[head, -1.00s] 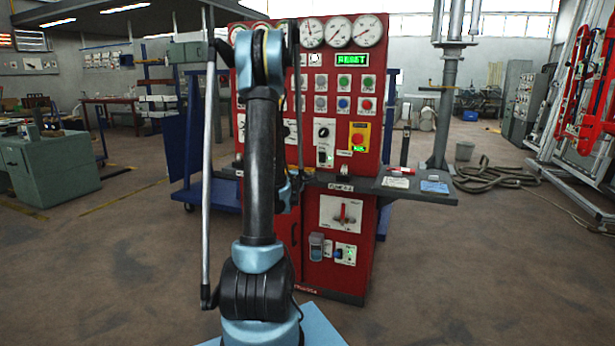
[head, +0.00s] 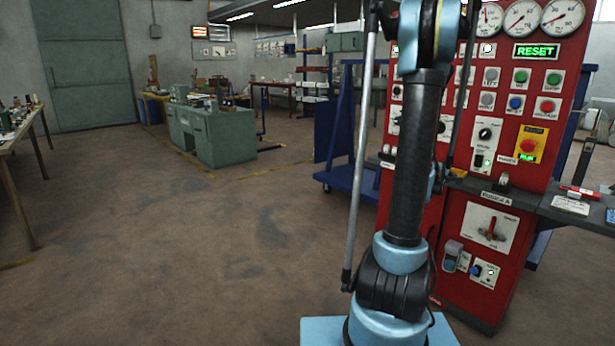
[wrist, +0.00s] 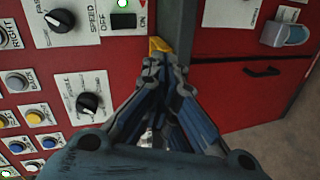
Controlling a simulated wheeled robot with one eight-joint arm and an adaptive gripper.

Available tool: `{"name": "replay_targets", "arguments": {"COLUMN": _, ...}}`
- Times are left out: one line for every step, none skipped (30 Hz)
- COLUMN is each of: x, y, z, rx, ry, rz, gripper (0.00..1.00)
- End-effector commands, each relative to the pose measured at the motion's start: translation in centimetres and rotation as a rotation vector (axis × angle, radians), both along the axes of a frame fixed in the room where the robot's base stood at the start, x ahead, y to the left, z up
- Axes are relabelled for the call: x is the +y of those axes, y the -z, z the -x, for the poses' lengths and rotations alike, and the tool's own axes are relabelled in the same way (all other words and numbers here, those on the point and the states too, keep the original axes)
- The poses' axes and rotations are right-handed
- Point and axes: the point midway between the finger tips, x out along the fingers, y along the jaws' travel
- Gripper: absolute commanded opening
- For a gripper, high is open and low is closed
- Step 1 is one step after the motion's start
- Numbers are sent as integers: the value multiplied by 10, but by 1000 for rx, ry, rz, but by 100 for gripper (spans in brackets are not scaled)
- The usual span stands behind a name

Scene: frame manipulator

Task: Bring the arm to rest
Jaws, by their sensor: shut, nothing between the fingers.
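My arm (head: 415,160) stands upright in the head view, in front of the red control cabinet (head: 468,240). My gripper is hidden behind the arm in that view. In the wrist view my gripper (wrist: 165,62) is shut and empty, its fingertips together in front of the red panel, close to its dark edge. I cannot tell whether the tips touch the panel.
The cabinet carries gauges (head: 522,18), a lit RESET display (head: 536,51), buttons and knobs. A blue cart (head: 350,170) stands beside it. A green cabinet (head: 212,132) is farther back, and a workbench (head: 25,130) is at the left. The floor on the left is clear.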

Motion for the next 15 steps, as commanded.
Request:
{"name": "replay_targets", "arguments": {"x": 11, "y": -3, "z": 6, "rx": -6, "ry": 6, "rz": -36, "gripper": 0}}
{"name": "replay_targets", "arguments": {"x": 17, "y": -4, "z": 9, "rx": -10, "ry": 12, "rz": -60, "gripper": 0}}
{"name": "replay_targets", "arguments": {"x": 24, "y": -5, "z": 14, "rx": -15, "ry": 21, "rz": -91, "gripper": 0}}
{"name": "replay_targets", "arguments": {"x": 30, "y": -5, "z": 17, "rx": -18, "ry": 26, "rz": -114, "gripper": 0}}
{"name": "replay_targets", "arguments": {"x": 36, "y": -5, "z": 20, "rx": -20, "ry": 32, "rz": -137, "gripper": 0}}
{"name": "replay_targets", "arguments": {"x": 44, "y": -6, "z": 26, "rx": -22, "ry": 40, "rz": -167, "gripper": 0}}
{"name": "replay_targets", "arguments": {"x": 50, "y": -6, "z": 30, "rx": -23, "ry": 46, "rz": -190, "gripper": 0}}
{"name": "replay_targets", "arguments": {"x": 56, "y": -5, "z": 34, "rx": -25, "ry": 51, "rz": -214, "gripper": 0}}
{"name": "replay_targets", "arguments": {"x": 64, "y": -5, "z": 39, "rx": -26, "ry": 59, "rz": -245, "gripper": 0}}
{"name": "replay_targets", "arguments": {"x": 70, "y": -4, "z": 44, "rx": -27, "ry": 64, "rz": -268, "gripper": 0}}
{"name": "replay_targets", "arguments": {"x": 77, "y": -4, "z": 48, "rx": -25, "ry": 70, "rz": -291, "gripper": 0}}
{"name": "replay_targets", "arguments": {"x": 85, "y": -3, "z": 54, "rx": -24, "ry": 76, "rz": -321, "gripper": 0}}
{"name": "replay_targets", "arguments": {"x": 91, "y": -2, "z": 59, "rx": -23, "ry": 83, "rz": -346, "gripper": 0}}
{"name": "replay_targets", "arguments": {"x": 98, "y": -1, "z": 63, "rx": -22, "ry": 88, "rz": -368, "gripper": 0}}
{"name": "replay_targets", "arguments": {"x": 107, "y": 1, "z": 69, "rx": -19, "ry": 94, "rz": -399, "gripper": 0}}
